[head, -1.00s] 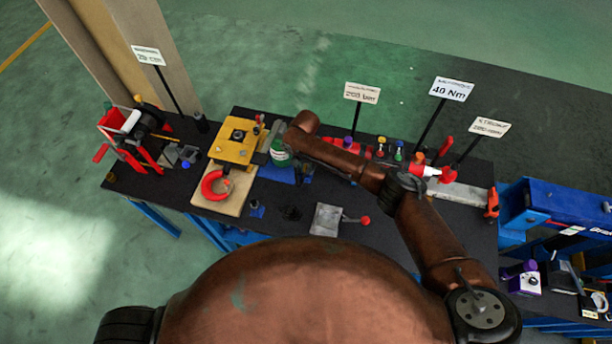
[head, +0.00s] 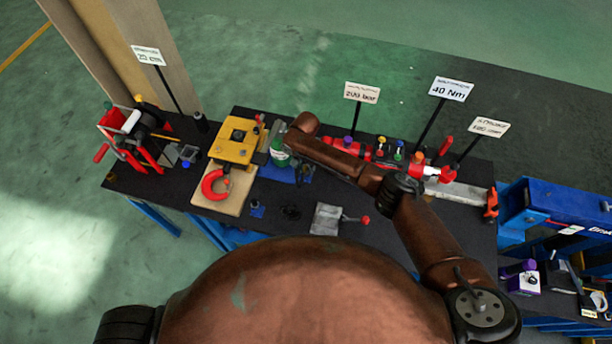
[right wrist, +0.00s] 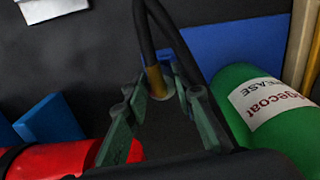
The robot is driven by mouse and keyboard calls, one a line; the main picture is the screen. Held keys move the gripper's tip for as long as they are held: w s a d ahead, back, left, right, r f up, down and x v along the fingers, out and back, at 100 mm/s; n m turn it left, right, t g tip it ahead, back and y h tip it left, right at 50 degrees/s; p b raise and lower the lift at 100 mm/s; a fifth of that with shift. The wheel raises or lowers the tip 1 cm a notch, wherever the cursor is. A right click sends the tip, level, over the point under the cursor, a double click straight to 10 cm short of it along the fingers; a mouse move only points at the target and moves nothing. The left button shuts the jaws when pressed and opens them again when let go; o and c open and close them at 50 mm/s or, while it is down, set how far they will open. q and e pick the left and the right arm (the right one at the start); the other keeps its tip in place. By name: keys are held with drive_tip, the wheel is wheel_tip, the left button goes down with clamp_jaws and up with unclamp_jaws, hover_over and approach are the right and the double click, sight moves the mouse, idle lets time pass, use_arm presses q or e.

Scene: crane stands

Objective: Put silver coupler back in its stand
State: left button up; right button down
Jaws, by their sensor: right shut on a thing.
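My right gripper (head: 299,168) is above the bench beside a green grease cylinder (head: 279,150), mostly hidden under my arm in the head view. In the right wrist view its fingers (right wrist: 162,98) are closed around a small hose-end fitting, which I take for the silver coupler (right wrist: 157,82). It has a brass-coloured collar and a pale tip, and a black hose rises from it. The green cylinder (right wrist: 262,105) lies just right of the fingers. I cannot tell its stand apart from the blue pieces (right wrist: 225,45) behind. My left gripper is not in view.
A red cylinder (right wrist: 70,158) lies left of the fingers, near a blue block (right wrist: 48,120). On the black bench are a yellow press (head: 236,142) on a wooden board, a grey block (head: 326,219) and a red hydraulic tool (head: 357,148). Sign posts stand along the back.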

sight(306, 166)
drive_tip(key=shift+f+b, duration=0.45)
drive_tip(key=shift+f, duration=0.45)
drive_tip(key=c, duration=1.5)
unclamp_jaws()
drive_tip(key=shift+c, duration=0.2)
drive_tip(key=shift+r, duration=0.15)
wheel_tip(306, 166, up, 5)
drive_tip(key=p, duration=0.5)
wheel_tip(306, 166, up, 12)
